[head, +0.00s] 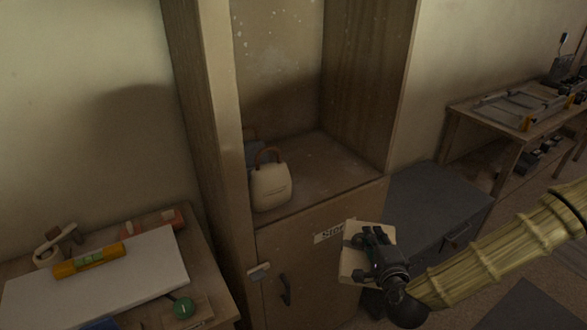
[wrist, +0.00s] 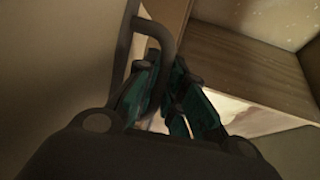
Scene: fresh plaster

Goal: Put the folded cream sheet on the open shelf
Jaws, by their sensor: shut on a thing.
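The folded cream sheet (head: 352,266) is a small pale block held in my gripper (head: 362,240) in the head view, which is shut on it. The gripper hides part of the sheet. Both are in front of the cabinet's lower door, to the right and lower in the picture than the open shelf (head: 325,160). In the wrist view the teal fingers (wrist: 172,105) are close together, with a pale patch of the sheet (wrist: 232,108) beside them. The shelf has a bare wooden floor on its right side.
A cream handled bag (head: 270,187) stands at the shelf's left, with a bluish thing (head: 258,153) behind it. The cabinet's tall side panel (head: 205,130) bounds the shelf on the left. A grey drawer unit (head: 430,205) stands to the right, and a cluttered table (head: 170,285) to the left.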

